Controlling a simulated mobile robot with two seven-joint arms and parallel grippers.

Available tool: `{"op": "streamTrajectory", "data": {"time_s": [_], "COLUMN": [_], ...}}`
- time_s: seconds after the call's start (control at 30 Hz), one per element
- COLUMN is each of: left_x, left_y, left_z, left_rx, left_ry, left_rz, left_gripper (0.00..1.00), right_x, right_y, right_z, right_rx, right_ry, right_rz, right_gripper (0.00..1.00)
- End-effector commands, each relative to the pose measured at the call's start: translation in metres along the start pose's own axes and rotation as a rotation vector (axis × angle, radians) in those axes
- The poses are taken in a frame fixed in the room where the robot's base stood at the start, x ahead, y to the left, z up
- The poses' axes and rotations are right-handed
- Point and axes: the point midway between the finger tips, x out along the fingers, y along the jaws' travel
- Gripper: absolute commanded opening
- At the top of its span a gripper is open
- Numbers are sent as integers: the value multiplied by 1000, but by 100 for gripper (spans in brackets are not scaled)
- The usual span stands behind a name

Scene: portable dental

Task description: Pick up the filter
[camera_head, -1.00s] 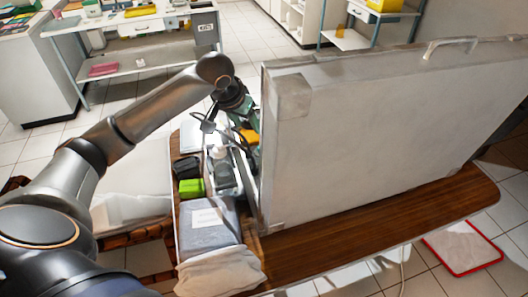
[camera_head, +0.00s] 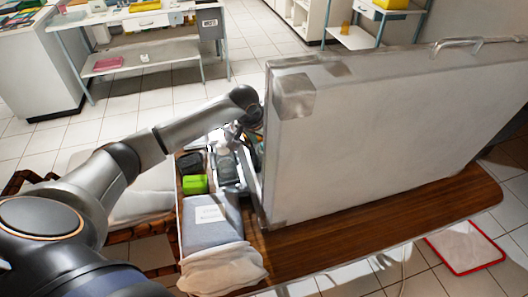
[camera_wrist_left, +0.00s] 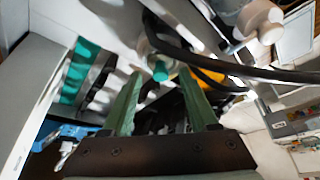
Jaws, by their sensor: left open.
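In the left wrist view my left gripper (camera_wrist_left: 160,78) is open, its two green fingers spread and reaching into the case interior. A small pale part with a teal end (camera_wrist_left: 159,70) shows between and beyond the fingertips; I cannot tell if it is the filter. An orange-yellow item (camera_wrist_left: 207,77) lies just right of the right finger. A black hose (camera_wrist_left: 215,66) crosses above it. Nothing is visibly held. In the head view the gripper is mostly hidden behind the upright grey case panel (camera_head: 380,145). My right gripper is not in view.
Teal-lined slots (camera_wrist_left: 75,75) show at left in the wrist view. The table's front right is clear.

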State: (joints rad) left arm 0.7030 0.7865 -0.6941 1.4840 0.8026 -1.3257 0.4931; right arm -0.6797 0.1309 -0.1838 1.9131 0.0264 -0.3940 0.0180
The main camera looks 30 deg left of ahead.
Motion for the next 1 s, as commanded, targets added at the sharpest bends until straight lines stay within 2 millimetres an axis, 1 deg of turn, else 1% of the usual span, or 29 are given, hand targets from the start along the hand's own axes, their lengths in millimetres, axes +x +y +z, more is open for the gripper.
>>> {"op": "streamTrajectory", "data": {"time_s": [0.03, 0.13, 0.37, 0.47, 0.9, 1.0], "left_x": [5, 12, 13, 13, 13, 12], "left_y": [0, 0, 0, 0, -1, -1], "left_z": [1, 1, 1, 1, 1, 1], "left_rx": [-1, 0, 1, 0, 0, 0], "left_ry": [-3, -2, -1, -1, -1, -1], "left_rz": [-1, -2, -2, -2, -2, -2], "left_gripper": [60, 60, 60, 50, 0, 0], "right_x": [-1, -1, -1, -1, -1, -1], "right_y": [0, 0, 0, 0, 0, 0], "right_z": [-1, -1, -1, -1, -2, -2], "right_rx": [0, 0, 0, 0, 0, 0], "right_ry": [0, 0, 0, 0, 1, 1], "right_rz": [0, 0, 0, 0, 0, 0], "right_gripper": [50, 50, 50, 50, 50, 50]}}
